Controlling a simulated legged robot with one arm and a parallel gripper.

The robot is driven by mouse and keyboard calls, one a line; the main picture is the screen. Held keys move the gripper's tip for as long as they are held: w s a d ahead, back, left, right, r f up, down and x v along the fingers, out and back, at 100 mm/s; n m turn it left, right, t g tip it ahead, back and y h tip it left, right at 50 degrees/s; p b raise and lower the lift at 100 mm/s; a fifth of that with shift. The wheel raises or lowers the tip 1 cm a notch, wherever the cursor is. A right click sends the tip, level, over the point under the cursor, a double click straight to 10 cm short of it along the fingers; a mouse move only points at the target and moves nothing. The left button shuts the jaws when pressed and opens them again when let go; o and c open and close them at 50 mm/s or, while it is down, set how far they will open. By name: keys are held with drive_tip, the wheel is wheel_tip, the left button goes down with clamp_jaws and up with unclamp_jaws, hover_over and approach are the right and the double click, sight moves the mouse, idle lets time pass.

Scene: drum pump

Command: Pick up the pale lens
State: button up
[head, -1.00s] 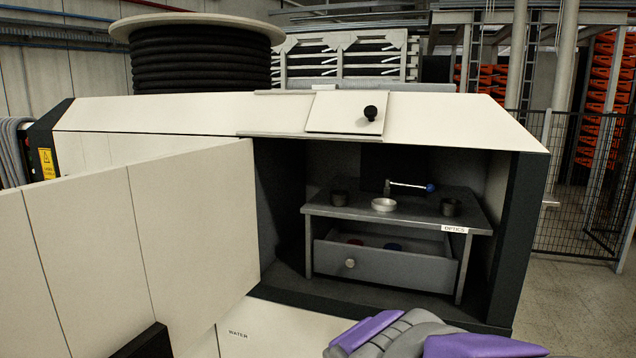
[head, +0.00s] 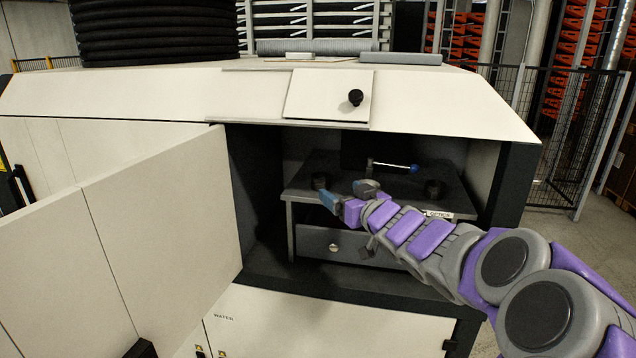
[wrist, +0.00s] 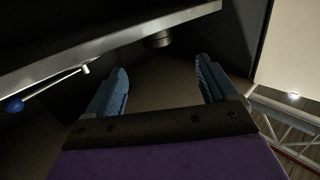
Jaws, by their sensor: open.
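The pale lens does not show in the head view now; my gripper and arm cover the front middle of the grey optics shelf (head: 310,185), where a pale round piece showed earlier. It cannot be made out in the wrist view either. My gripper (head: 348,194) reaches into the open cabinet at the shelf's front, its blue fingers apart. In the wrist view my gripper (wrist: 160,75) is open, with nothing between the fingers. A dark cup (wrist: 158,41) shows beyond the fingertips there. I cannot tell whether the gripper touches anything.
Dark cups stand at the shelf's left (head: 319,181) and right (head: 433,188). A lever with a blue knob (head: 413,169) is behind; the knob also shows in the wrist view (wrist: 14,105). A drawer (head: 312,241) is below. The cabinet door (head: 165,215) stands open at left.

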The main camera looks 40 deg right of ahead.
approach(317, 173)
drive_tip(key=x, duration=0.4)
drive_tip(key=shift+w+d+f, duration=0.25)
drive_tip(key=shift+d+f, duration=0.15)
drive_tip(key=shift+d, duration=0.05)
drive_tip(key=shift+w+a+r, duration=0.15)
drive_tip(key=shift+w+a, duration=0.2)
drive_tip(key=shift+w, duration=0.15)
drive_tip(key=x, duration=0.4)
drive_tip(key=shift+w+d, duration=0.15)
drive_tip(key=shift+w, duration=0.05)
drive_tip(key=shift+w+d, duration=0.15)
drive_tip(key=shift+d, duration=0.15)
drive_tip(key=shift+a, duration=0.1)
drive_tip(key=shift+c, duration=0.4)
drive_tip(key=shift+a, duration=0.25)
drive_tip(key=c, duration=0.4)
drive_tip(key=shift+d, duration=0.1)
drive_tip(key=c, duration=0.6)
drive_tip(key=shift+c, duration=0.2)
